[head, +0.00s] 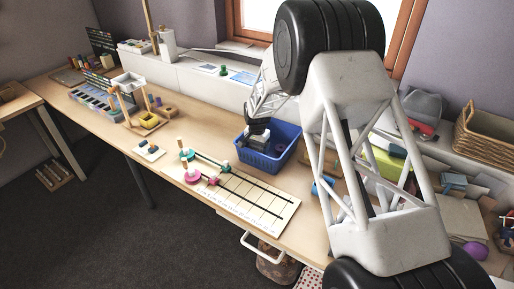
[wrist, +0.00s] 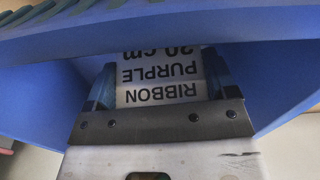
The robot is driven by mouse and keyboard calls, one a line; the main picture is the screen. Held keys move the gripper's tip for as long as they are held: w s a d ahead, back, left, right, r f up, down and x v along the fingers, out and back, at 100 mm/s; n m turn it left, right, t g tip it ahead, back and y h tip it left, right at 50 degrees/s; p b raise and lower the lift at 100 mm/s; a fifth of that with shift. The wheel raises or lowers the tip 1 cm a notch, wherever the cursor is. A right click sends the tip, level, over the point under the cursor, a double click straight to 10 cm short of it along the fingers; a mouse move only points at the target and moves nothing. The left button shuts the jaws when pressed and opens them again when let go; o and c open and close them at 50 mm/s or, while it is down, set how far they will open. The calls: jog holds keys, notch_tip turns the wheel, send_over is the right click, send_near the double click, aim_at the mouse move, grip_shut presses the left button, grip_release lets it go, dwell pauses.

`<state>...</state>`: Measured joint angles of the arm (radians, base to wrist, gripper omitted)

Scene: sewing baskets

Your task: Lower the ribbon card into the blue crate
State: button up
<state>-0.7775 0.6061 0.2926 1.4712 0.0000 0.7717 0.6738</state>
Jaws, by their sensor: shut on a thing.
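The blue crate (head: 262,163) stands on the table in the middle of the head view, and its blue walls fill much of the wrist view (wrist: 272,82). My gripper (head: 257,143) reaches down into the crate's opening. In the wrist view its two fingers are shut on a white ribbon card (wrist: 158,72), whose black print reads "RIBBON PURPLE 20 cm" upside down. The card is between the crate walls. Its far end is hidden behind the near blue rim. I cannot tell whether it touches the crate floor.
A pale board with dark lines (head: 250,200) and pink and teal spools lies left of and in front of the crate. A wicker basket (head: 487,128) and other items stand at the right. My arm hides part of the table right of the crate.

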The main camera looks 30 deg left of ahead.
jog(key=shift+f, duration=1.35)
dwell(1.3)
jog(key=o, duration=0.8)
jog(key=shift+r, duration=0.1)
jog(key=shift+r, duration=3.85)
